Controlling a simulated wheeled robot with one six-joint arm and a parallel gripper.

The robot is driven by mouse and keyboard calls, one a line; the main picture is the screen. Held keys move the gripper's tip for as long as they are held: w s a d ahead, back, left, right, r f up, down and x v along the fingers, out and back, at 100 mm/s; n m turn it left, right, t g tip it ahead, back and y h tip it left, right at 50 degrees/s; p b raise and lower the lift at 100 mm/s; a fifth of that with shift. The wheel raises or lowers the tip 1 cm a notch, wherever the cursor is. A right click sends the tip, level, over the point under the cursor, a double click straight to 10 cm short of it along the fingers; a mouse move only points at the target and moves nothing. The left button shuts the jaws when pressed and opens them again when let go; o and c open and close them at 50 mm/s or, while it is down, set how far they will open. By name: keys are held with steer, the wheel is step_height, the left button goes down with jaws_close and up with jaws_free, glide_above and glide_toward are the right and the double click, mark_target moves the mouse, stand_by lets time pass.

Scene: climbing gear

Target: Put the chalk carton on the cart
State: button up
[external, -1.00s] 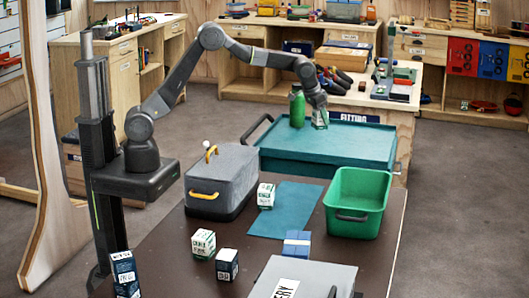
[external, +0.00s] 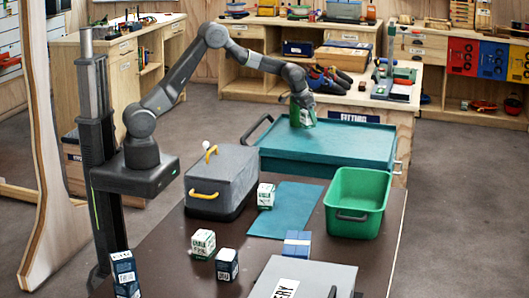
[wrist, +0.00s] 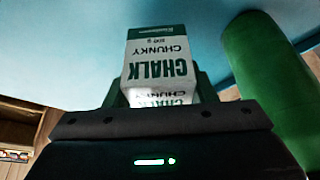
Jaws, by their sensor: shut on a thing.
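The chalk carton (wrist: 158,62), white and green with "CHALK CHUNKY" lettering upside down in the wrist view, is between the fingers of my gripper (wrist: 158,92), which is shut on it. In the external view my gripper (external: 301,95) holds the carton (external: 309,118) over the teal cart (external: 345,145), near its back left part. I cannot tell whether the carton touches the cart top.
The dark table in front bears a grey cooler (external: 222,182), a green bin (external: 357,203), a blue mat (external: 286,210) and several small cartons, one a similar chalk carton (external: 203,244). The cart's middle and right are clear. A workbench (external: 400,105) stands behind it.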

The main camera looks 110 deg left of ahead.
mark_target(309, 123)
steer(key=shift+f, duration=1.65)
steer(key=shift+f, duration=0.25)
steer(key=o, duration=1)
steer(key=shift+r, duration=0.1)
steer(key=shift+d+r, duration=0.1)
steer(key=shift+r, duration=0.4)
steer(key=v, duration=1.1)
steer(key=shift+s+b, duration=0.15)
steer(key=shift+b, duration=0.25)
